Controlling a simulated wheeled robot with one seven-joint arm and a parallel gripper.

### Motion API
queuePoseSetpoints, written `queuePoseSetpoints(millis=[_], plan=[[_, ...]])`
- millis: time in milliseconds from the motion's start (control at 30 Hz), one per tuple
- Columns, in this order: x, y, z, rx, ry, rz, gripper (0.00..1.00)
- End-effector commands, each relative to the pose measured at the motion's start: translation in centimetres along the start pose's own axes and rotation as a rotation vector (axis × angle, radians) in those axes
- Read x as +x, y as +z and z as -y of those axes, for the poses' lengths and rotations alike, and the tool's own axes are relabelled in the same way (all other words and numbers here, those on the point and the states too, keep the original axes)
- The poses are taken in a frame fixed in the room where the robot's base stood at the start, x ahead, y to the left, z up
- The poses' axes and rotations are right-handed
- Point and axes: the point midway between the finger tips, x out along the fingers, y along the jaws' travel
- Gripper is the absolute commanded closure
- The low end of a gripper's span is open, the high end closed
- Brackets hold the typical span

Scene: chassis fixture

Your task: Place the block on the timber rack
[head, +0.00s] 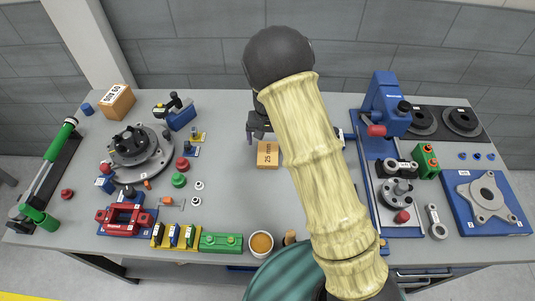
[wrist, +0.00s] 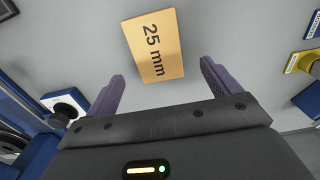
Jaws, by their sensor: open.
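The block (head: 268,153) is a tan rectangular piece marked "25 mm", lying flat on the grey table near the middle. In the wrist view the block (wrist: 152,47) lies ahead of the fingers, lined up with the gap between them. My gripper (head: 259,134) is open and empty just behind the block in the head view; its two fingers (wrist: 160,88) are spread wide and apart from the block. I cannot make out a timber rack in either view; my arm hides part of the table right of centre.
A blue press (head: 385,105) stands right of my arm. A round dark fixture (head: 135,148), a red vise (head: 125,218) and small coloured parts fill the left side. A cup (head: 261,243) stands at the front. A box (head: 117,101) sits back left.

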Motion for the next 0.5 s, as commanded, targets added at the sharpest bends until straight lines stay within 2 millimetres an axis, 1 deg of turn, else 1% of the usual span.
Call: queuePoseSetpoints(millis=[167,267,500], plan=[[0.1,0.0,0.0,0.0,0.0,0.001,0.11],[0.8,0.2,-0.1,0.0,0.002,0.004,0.11],[4.1,0.5,-0.3,0.0,0.002,0.004,0.11]])
